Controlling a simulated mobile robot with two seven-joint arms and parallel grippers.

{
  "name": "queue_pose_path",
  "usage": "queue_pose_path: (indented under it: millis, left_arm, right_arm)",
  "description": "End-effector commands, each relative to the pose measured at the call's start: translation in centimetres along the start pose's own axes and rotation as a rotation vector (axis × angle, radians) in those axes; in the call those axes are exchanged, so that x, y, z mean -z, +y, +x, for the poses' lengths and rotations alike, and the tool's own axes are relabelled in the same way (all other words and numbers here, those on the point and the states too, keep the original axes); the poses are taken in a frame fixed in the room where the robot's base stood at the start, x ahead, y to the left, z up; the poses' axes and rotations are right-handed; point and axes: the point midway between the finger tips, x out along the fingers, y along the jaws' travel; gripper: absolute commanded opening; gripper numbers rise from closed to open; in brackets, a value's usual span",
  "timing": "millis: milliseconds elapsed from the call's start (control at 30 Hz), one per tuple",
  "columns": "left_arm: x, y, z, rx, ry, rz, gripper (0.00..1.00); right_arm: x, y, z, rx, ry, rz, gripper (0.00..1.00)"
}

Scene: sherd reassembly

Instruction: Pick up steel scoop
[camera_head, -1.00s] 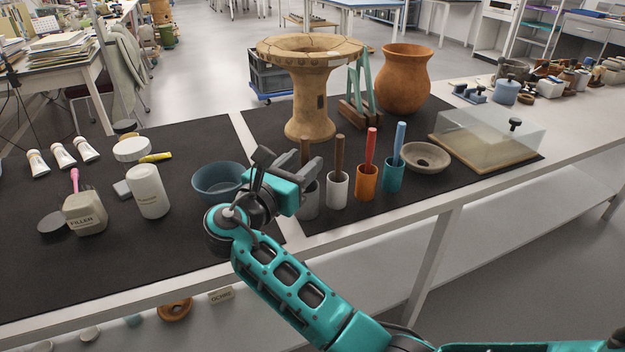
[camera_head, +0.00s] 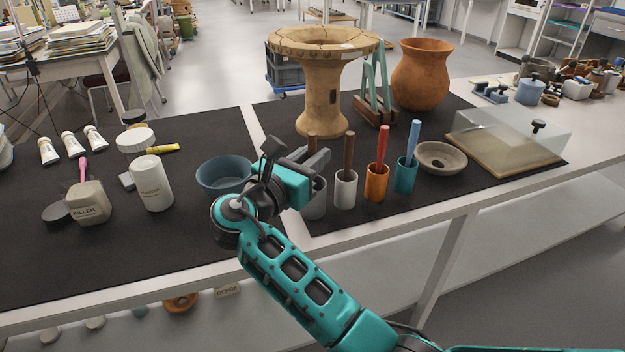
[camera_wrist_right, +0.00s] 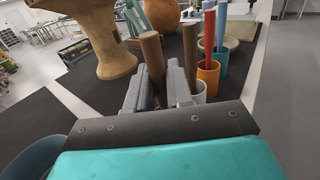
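The steel scoop (camera_head: 316,206) is a grey cup shape with an upright brown handle, standing on the dark mat right of the blue bowl. My right gripper (camera_head: 314,160) is at its handle, above the cup. In the right wrist view the brown handle (camera_wrist_right: 151,52) stands between the two grey fingers (camera_wrist_right: 160,92), which sit close on both sides of it with no clear gap. The gripper partly hides the cup. My left gripper is not in view.
A white cup (camera_head: 345,190) with a brown handle, an orange cup (camera_head: 376,184) and a teal cup (camera_head: 404,177) stand close on the right. The blue bowl (camera_head: 222,175) is on the left. A large clay stand (camera_head: 322,95) rises behind.

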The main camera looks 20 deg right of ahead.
Motion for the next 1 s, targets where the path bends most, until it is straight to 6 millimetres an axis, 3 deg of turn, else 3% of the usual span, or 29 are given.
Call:
queue_pose_path:
  millis: [200,567,767,1000]
  left_arm:
    - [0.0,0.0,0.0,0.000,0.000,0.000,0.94]
    - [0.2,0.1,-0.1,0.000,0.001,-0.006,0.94]
    - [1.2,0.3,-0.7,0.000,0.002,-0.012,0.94]
    - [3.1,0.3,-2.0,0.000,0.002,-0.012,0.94]
  right_arm:
    - [0.0,0.0,0.0,0.000,0.000,0.000,0.00]
    - [-0.3,0.0,0.0,0.000,0.000,0.001,0.00]
    - [-3.5,0.0,0.0,0.000,-0.001,0.006,0.00]
    - [-10.5,0.0,0.0,0.000,-0.001,0.007,0.00]
